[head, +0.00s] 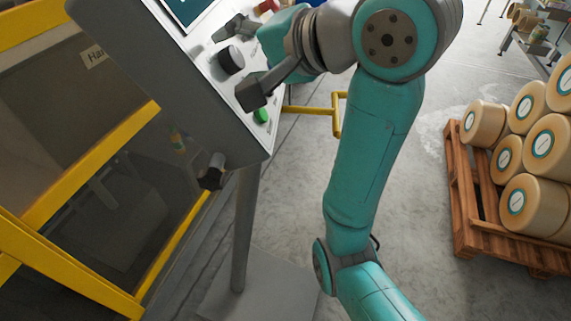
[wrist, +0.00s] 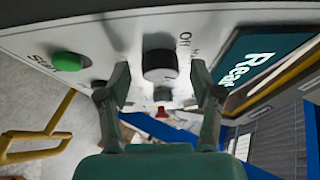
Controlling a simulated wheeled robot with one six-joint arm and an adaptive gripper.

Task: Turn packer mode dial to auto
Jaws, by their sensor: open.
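The control panel (head: 190,75) stands tilted at upper left in the head view. Its black round dial (head: 231,60) protrudes from the face and also shows in the wrist view (wrist: 160,66), with a partly readable "Off" label beside it. I cannot make out the dial's pointer or setting. My gripper (head: 241,62) is open at the panel, one finger above the dial and one below it. In the wrist view my gripper (wrist: 161,82) has a finger on either side of the dial, with visible gaps. I cannot tell how deep the dial sits between the fingertips.
A green button (head: 261,115) sits close below the lower finger. A screen (wrist: 262,62) reading "Read…" is on the dial's other side. A yellow frame (head: 90,165) stands left, and a yellow rail (head: 337,115) behind the panel. A pallet (head: 480,225) of rolls stands right.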

